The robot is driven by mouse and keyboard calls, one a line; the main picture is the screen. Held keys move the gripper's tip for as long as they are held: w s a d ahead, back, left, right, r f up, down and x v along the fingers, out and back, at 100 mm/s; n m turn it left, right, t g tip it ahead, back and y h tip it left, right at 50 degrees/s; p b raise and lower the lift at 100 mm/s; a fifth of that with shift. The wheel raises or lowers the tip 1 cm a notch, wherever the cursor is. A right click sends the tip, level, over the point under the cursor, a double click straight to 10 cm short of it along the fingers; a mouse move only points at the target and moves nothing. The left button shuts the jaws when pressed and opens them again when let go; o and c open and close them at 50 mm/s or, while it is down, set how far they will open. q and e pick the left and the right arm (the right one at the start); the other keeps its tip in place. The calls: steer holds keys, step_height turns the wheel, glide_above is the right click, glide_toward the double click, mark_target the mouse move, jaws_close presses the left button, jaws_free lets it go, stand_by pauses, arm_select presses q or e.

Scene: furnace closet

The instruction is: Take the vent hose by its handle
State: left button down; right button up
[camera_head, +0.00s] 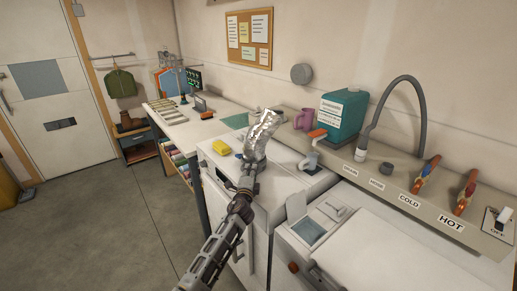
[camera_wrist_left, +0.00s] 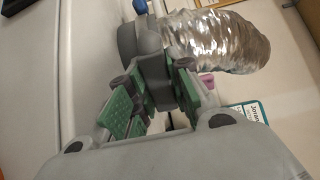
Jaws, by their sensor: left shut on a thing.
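The vent hose (camera_head: 262,134) is a silver, crinkled flexible tube standing up above the white machine in the head view. In the left wrist view the hose (camera_wrist_left: 215,42) fills the upper right, joined to a grey collar with a grey handle (camera_wrist_left: 150,45). My left gripper (camera_head: 247,180) reaches up to the lower end of the hose. In the left wrist view its green-padded fingers (camera_wrist_left: 152,92) are closed on the grey handle. The fingers hide part of the handle. My right gripper does not show.
A yellow object (camera_head: 221,147) lies on the white machine top. A teal box (camera_head: 341,116), a pink mug (camera_head: 304,119) and a grey curved pipe (camera_head: 402,82) stand along the rear ledge. A white table (camera_head: 190,126) is behind left. The floor (camera_head: 100,220) at left is clear.

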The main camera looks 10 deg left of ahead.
mark_target(252, 156)
arm_select(q)
steer(key=shift+r, duration=0.2)
steer(key=shift+r+p, duration=0.2)
steer(key=shift+p, duration=0.15)
steer(key=shift+r+p, duration=1.4)
steer(key=shift+r, duration=0.3)
